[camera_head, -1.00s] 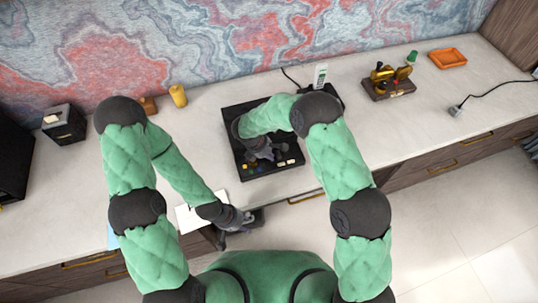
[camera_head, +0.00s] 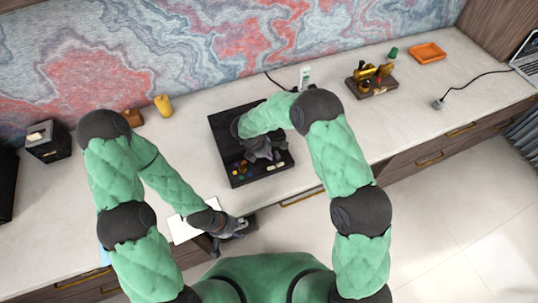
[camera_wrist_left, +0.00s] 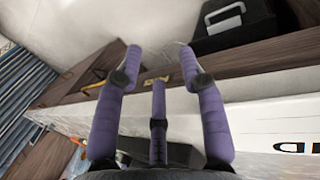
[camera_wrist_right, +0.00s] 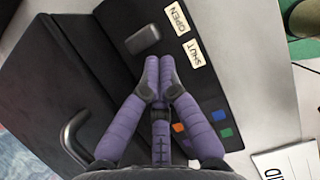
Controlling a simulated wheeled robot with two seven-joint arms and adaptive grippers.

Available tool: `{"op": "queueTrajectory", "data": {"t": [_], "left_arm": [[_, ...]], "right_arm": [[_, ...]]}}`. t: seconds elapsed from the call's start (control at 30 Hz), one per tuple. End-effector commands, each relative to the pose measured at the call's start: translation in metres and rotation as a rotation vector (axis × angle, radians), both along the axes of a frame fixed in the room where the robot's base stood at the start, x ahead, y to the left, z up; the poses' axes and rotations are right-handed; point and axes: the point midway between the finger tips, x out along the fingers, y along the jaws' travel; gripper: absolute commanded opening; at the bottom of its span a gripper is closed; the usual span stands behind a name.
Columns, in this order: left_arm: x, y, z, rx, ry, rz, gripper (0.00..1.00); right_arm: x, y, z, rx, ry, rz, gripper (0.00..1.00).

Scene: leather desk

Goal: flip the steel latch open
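The black box-like panel (camera_head: 222,150) lies on the desk under my right arm. In the right wrist view its face (camera_wrist_right: 270,95) carries a short dark grey latch lever (camera_wrist_right: 143,40) beside two pale labels, OPEN (camera_wrist_right: 178,17) and SHUT (camera_wrist_right: 194,53). The lever slants with its right end toward the OPEN label. My right gripper (camera_wrist_right: 159,62) has its fingertips together just below the lever; I cannot tell whether they touch it. It also shows over the panel in the head view (camera_head: 266,152). My left gripper (camera_wrist_left: 160,58) is open and empty, near the desk's front edge (camera_head: 240,230).
A curved dark handle (camera_wrist_right: 75,135) and coloured squares (camera_wrist_right: 200,130) are on the panel. White paper (camera_head: 182,230) lies at the front edge. A brass device (camera_head: 372,80), an orange tray (camera_head: 427,53) and a plug (camera_head: 438,104) stand right. The desk between panel and plug is clear.

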Motion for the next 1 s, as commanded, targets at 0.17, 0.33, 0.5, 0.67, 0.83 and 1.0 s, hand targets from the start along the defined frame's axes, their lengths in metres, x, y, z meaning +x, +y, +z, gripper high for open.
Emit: {"op": "queueTrajectory", "data": {"t": [0.17, 0.33, 0.5, 0.67, 0.83, 1.0], "left_arm": [[0.000, 0.000, 0.020, 0.000, 0.000, 0.000, 0.40], [0.000, 0.000, 0.037, 0.000, 0.000, 0.000, 0.40], [0.000, 0.000, 0.048, 0.000, 0.000, 0.000, 0.40], [0.000, 0.000, 0.050, 0.000, 0.000, 0.000, 0.40], [0.000, 0.000, 0.049, 0.000, 0.000, 0.000, 0.40], [0.000, 0.000, 0.049, 0.000, 0.000, 0.000, 0.40]], "right_arm": [[-0.004, 0.005, 0.030, 0.001, -0.002, -0.001, 0.00], [-0.010, 0.011, 0.059, 0.000, -0.002, -0.006, 0.00], [-0.014, 0.014, 0.077, -0.001, -0.002, -0.009, 0.00], [-0.015, 0.015, 0.081, -0.001, 0.000, -0.011, 0.00], [-0.015, 0.015, 0.080, -0.001, 0.000, -0.011, 0.00], [-0.015, 0.015, 0.080, -0.001, -0.001, -0.010, 0.00]]}}
